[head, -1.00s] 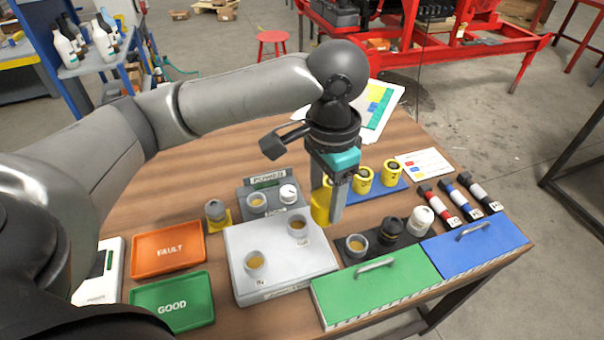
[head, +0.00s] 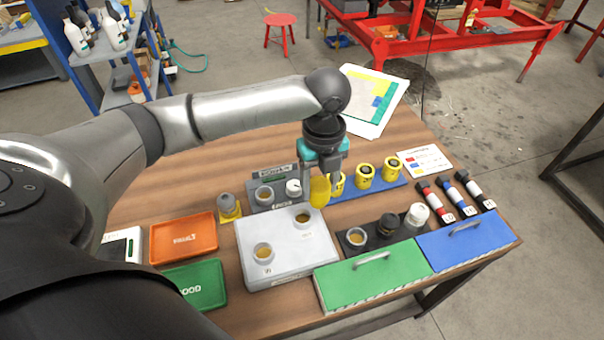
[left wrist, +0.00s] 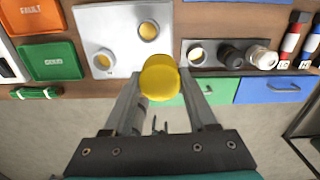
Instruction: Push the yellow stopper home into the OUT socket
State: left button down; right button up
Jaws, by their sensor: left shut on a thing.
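My left gripper (head: 321,180) is shut on the yellow stopper (head: 319,192), held above the table. The stopper also shows between the fingers in the left wrist view (left wrist: 159,78). A light grey box (head: 285,265) below carries two round sockets: one front left (head: 264,253) and one back right (head: 303,218). Their labels are too small to read, so I cannot tell which is OUT. In the head view the stopper appears just above and behind the back right socket (left wrist: 149,31), apart from it. The stopper's lower end is not clearly visible. My right gripper is out of view.
Behind the box stands a grey panel (head: 278,206) with a socket and white knob. A black tray (head: 372,247) with dark and white stoppers is at right. A blue rack (head: 376,188) holds yellow cylinders. Green (head: 366,283) and blue (head: 468,242) blocks with handles line the front.

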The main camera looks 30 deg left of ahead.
pick_arm(q)
jog(key=m, duration=0.2)
jog(key=a+m+p, duration=0.1)
jog(key=m, duration=0.1)
jog(key=a+f+m+p, duration=0.1)
jog(key=m, duration=0.1)
jog(key=shift+w+a+m, duration=0.1)
jog(key=shift+a+m, duration=0.05)
jog(key=shift+m, duration=0.15)
jog(key=f+m+b, duration=0.1)
jog(key=f, duration=0.1)
jog(key=a+f+m+b, duration=0.1)
jog(key=f+m+b, duration=0.1)
jog(key=a+f+m+b, duration=0.1)
jog(key=f+m, duration=0.1)
jog(key=f, duration=0.1)
jog(key=shift+b, duration=0.3)
jog(key=shift+r, duration=0.2)
jog(key=shift+p, duration=0.35)
jog(key=shift+d, duration=0.1)
jog(key=shift+p, duration=0.55)
